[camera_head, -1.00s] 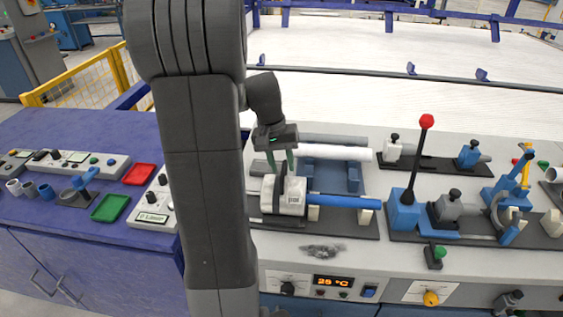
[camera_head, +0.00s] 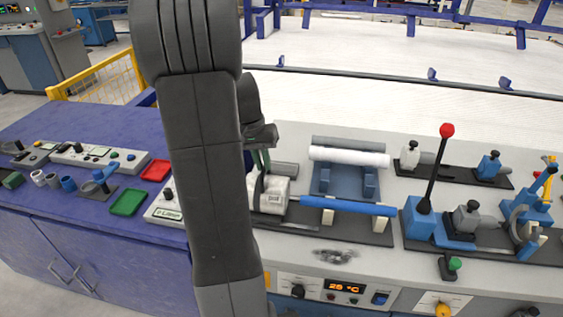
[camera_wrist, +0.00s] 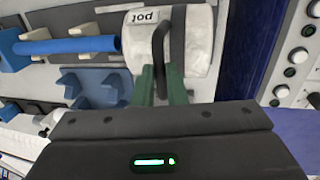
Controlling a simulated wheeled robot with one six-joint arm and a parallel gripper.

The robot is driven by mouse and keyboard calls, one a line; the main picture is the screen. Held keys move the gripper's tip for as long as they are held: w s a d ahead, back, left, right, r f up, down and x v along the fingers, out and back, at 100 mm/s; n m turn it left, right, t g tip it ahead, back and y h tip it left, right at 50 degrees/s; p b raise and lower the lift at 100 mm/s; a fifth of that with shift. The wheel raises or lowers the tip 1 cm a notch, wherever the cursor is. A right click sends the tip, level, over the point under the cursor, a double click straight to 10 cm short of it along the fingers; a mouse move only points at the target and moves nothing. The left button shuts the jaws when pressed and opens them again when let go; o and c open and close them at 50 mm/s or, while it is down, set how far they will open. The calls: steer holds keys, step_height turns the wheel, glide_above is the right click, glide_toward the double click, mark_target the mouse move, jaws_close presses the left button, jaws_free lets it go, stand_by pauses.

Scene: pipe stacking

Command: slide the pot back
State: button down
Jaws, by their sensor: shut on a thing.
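The pot (camera_head: 272,194) is a pale block with a black handle, on the dark rail at the left of the bench. In the wrist view the pot (camera_wrist: 196,45) shows its "pot" label and a dark band. My gripper (camera_wrist: 160,84) is shut on the black handle, with a green finger on each side of it. In the head view my gripper (camera_head: 261,162) is partly hidden behind my arm. The blue pipe (camera_head: 348,206) lies on pale supports to the right of the pot, with a small gap between them.
A white pipe (camera_head: 348,157) and a grey pipe lie on the blue cradle (camera_head: 345,182) behind. A red-knobbed lever (camera_head: 436,170) stands on the clamp unit at right. Red and green trays (camera_head: 128,202) lie on the purple table at left. My arm hides part of the bench.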

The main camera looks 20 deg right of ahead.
steer(key=shift+w+a, duration=0.1)
steer(key=shift+a, duration=0.05)
steer(key=c, duration=1.9)
jaws_free()
steer(key=o, duration=0.4)
steer(key=shift+w+a, duration=0.1)
steer(key=shift+a, duration=0.1)
steer(key=shift+d, duration=0.1)
steer(key=shift+r, duration=0.1)
steer(key=r, duration=0.4)
steer(key=a+r, duration=0.1)
steer(key=r, duration=0.4)
steer(key=w+a+r, duration=0.1)
steer(key=r, duration=0.3)
steer(key=shift+a+r, duration=0.2)
steer(key=shift+a, duration=0.05)
steer(key=shift+f, duration=0.1)
